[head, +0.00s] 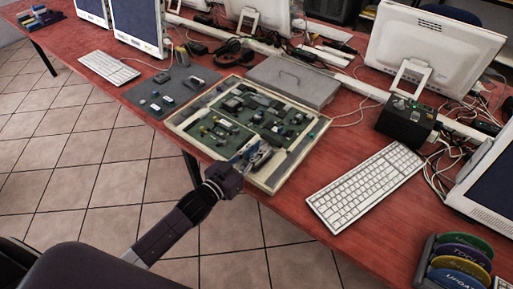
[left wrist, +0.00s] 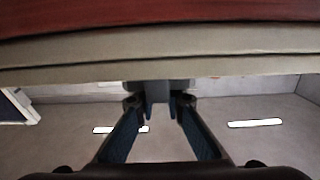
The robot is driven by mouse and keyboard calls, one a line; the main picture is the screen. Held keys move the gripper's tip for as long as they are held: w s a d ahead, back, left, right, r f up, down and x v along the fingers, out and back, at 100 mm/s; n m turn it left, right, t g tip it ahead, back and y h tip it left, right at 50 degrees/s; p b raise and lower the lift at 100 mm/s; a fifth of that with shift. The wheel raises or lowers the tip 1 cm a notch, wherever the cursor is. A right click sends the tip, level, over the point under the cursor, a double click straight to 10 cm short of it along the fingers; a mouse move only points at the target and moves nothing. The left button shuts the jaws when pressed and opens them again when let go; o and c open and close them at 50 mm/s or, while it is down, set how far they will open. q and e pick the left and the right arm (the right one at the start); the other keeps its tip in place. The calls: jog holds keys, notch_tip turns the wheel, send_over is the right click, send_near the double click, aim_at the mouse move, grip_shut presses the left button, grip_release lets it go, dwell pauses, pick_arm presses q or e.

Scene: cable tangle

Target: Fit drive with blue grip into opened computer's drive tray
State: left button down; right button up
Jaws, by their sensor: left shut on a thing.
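The opened computer (head: 180,121) lies flat on the red table, a shallow beige case with green boards and dark parts inside. My left gripper (head: 254,154) is at its near right part, reaching in from the front edge. In the left wrist view the gripper (left wrist: 158,107) is shut on a small grey piece with bluish sides, which I take for the drive with the blue grip (left wrist: 158,86). The fingers hide much of it. The case's beige wall (left wrist: 60,55) runs across that view above it. I cannot tell whether the drive touches the tray. My right gripper is not in view.
A grey panel with a handle (head: 293,80) lies behind the case. A dark mat (head: 150,92) with small parts is to its left. A white keyboard (head: 367,185) and a black box (head: 405,120) are to its right. A disc holder (head: 458,262) stands lower right.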

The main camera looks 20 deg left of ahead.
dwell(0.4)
pick_arm(q)
jog(key=shift+f+b, duration=0.4)
jog(key=shift+f, duration=0.2)
dwell(0.4)
jog(key=c, duration=1.9)
grip_release()
jog(key=shift+s, duration=0.1)
jog(key=v, duration=1.2)
